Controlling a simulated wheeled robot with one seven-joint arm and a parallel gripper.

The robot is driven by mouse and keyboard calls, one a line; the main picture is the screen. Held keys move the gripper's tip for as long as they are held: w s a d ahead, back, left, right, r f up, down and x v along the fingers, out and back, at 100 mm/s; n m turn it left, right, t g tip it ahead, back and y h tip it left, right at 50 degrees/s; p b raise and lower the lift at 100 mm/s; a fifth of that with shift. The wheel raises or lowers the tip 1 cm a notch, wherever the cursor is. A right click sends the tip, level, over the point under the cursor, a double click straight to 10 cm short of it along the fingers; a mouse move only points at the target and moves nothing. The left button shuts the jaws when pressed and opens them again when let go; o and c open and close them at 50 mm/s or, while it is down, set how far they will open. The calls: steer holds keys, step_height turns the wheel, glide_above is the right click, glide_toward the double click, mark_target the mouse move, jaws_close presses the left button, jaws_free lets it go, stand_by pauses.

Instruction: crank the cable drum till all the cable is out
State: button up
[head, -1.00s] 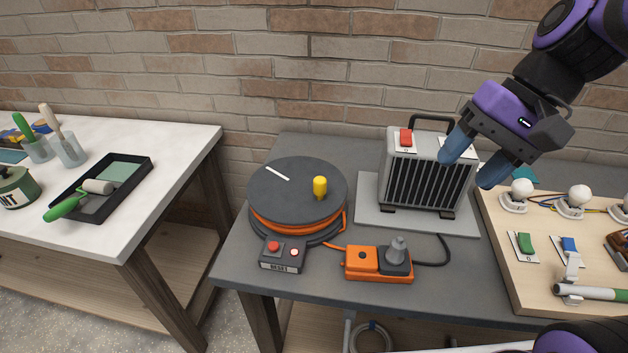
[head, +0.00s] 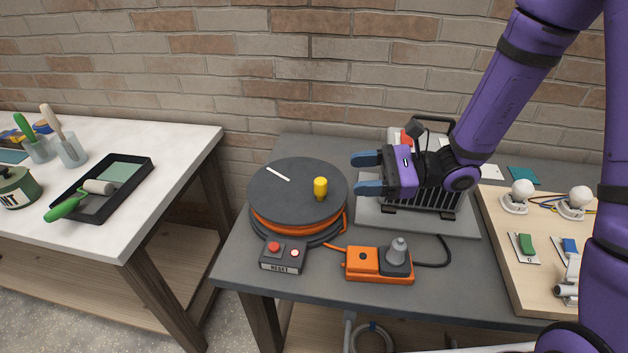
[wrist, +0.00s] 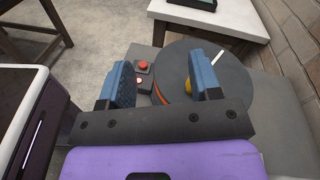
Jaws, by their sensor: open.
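The cable drum (head: 297,180) is a dark round reel lying flat on the grey table. Orange cable (head: 290,224) is wound around its side beneath the top disc. A yellow crank knob (head: 320,187) stands upright on the disc's right part, and a white mark (head: 278,173) lies at its upper left. My gripper (head: 368,174) is open and empty, just right of the drum, its blue fingers pointing left. In the wrist view the drum (wrist: 225,75) lies beyond the fingers, and the knob (wrist: 188,87) is partly hidden by the right finger.
A control box with a red button (head: 274,246) and an orange socket box with a grey plug (head: 380,263) stand in front of the drum. A heater (head: 427,199) is behind my gripper. A wooden switch board (head: 520,278) is at right.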

mark_target(315, 180)
steer(key=w+f+m+t, duration=0.5)
steer(key=f+m+t, duration=0.1)
steer(key=f+m, duration=0.25)
steer(key=shift+n, duration=0.45)
steer(key=x, duration=0.6)
steer(key=f+x, duration=0.1)
steer(key=x, duration=0.3)
steer(key=shift+w, duration=0.3)
jaws_close()
